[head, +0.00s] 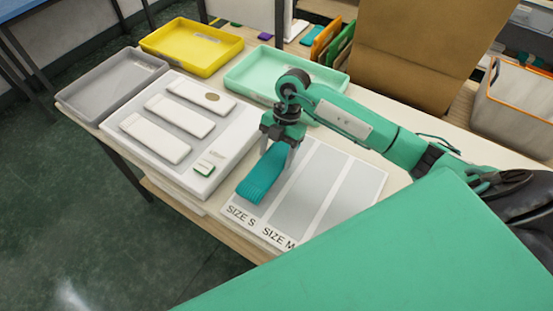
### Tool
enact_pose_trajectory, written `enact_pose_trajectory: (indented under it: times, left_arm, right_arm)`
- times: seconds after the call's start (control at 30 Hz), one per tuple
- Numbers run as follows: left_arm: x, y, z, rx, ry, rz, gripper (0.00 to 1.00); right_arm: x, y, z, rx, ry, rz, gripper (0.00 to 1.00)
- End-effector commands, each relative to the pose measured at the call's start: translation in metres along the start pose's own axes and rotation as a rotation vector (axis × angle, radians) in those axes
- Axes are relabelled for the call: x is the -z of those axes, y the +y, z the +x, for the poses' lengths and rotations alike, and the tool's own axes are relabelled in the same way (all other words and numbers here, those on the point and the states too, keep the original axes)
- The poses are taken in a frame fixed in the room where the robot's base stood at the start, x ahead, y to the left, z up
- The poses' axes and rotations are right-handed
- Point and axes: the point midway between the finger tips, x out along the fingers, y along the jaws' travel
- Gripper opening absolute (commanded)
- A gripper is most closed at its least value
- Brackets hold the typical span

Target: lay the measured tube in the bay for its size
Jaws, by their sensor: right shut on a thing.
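A teal ribbed tube (258,184) is over the SIZE S bay, the leftmost strip of the sorting board (298,211). My right gripper (279,156) is shut on the tube's far end, fingers pointing down. I cannot tell whether the tube's near end rests on the board. The SIZE M bay (305,188) and a third grey bay (352,190) beside it look empty. The third bay's label is hidden behind a green part in the foreground. My left gripper is not in view.
Yellow (176,62), grey (85,117) and mint (240,88) trays line the table's back and left. A cardboard box (405,50) stands behind.

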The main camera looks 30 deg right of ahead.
Motion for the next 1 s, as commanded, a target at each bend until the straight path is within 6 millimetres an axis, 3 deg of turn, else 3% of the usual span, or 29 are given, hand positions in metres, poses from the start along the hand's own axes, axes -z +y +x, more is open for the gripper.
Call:
enact_pose_trajectory:
  times: [0.3, 0.63, 0.67, 0.77, 1.0]
  left_arm:
    - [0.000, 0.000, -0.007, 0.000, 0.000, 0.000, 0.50]
    - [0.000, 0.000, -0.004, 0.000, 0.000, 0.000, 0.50]
    - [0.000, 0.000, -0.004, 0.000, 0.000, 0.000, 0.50]
    - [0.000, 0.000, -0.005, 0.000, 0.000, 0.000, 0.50]
    - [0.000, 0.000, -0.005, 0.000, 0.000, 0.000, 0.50]
  right_arm:
    - [-0.015, 0.000, 0.036, 0.001, 0.001, 0.001, 0.38]
    - [-0.016, 0.000, 0.040, 0.000, 0.000, -0.001, 0.38]
    - [-0.016, 0.000, 0.040, 0.000, 0.000, -0.001, 0.64]
    - [-0.016, 0.000, 0.040, 0.000, 0.000, -0.001, 0.84]
    - [-0.016, 0.000, 0.039, 0.000, 0.000, -0.001, 0.84]
